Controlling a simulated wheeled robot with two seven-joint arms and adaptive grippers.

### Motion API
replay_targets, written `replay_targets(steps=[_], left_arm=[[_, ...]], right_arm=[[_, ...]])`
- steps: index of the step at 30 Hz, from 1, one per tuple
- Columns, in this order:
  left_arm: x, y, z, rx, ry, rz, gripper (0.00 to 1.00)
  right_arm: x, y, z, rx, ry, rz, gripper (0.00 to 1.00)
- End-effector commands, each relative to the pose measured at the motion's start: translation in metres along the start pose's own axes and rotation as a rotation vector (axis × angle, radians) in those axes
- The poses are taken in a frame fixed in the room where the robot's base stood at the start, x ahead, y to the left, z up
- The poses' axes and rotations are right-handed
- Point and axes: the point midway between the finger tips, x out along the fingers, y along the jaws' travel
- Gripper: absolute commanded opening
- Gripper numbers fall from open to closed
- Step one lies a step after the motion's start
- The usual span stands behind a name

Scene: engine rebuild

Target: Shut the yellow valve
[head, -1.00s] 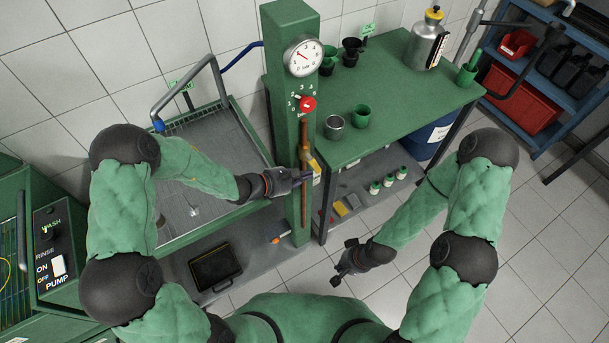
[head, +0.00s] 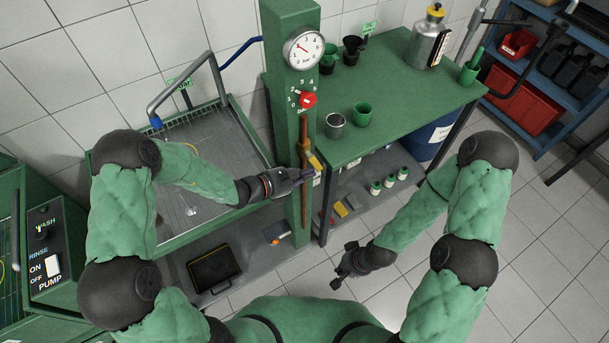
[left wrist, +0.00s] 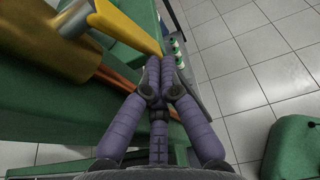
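The yellow valve (head: 314,163) sits on the copper pipe on the front of the green column. In the left wrist view its yellow lever (left wrist: 128,30) slants down to the right from a brass body (left wrist: 40,45). My left gripper (head: 308,174) is just in front of the valve. In the left wrist view its purple fingers (left wrist: 166,66) are closed together, with their tips at the lever's lower end. I cannot tell whether they touch it; nothing shows held between them. My right gripper (head: 342,268) is open and empty, low over the floor, away from the valve.
A gauge (head: 304,49) and a red knob (head: 307,100) are on the column (head: 285,80) above the valve. A green bench (head: 400,110) with cups stands right of it, a wash tray (head: 215,150) left. Open floor lies near my right gripper.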

Motion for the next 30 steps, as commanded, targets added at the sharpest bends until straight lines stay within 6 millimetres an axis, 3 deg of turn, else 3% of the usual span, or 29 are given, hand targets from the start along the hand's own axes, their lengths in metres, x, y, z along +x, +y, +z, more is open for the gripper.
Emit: replay_targets(steps=[15,26,30], left_arm=[[0.022,0.001,0.004,0.004,-0.265,0.001,0.0],[0.041,0.0,0.02,0.003,-0.258,-0.001,0.0],[0.047,0.0,0.023,-0.003,-0.371,0.0,0.0]], right_arm=[[0.038,0.013,-0.001,0.0,0.0,0.0,0.0],[0.037,0.013,-0.002,0.0,0.0,0.0,0.0],[0.038,0.014,-0.002,0.0,0.0,0.0,0.0]])
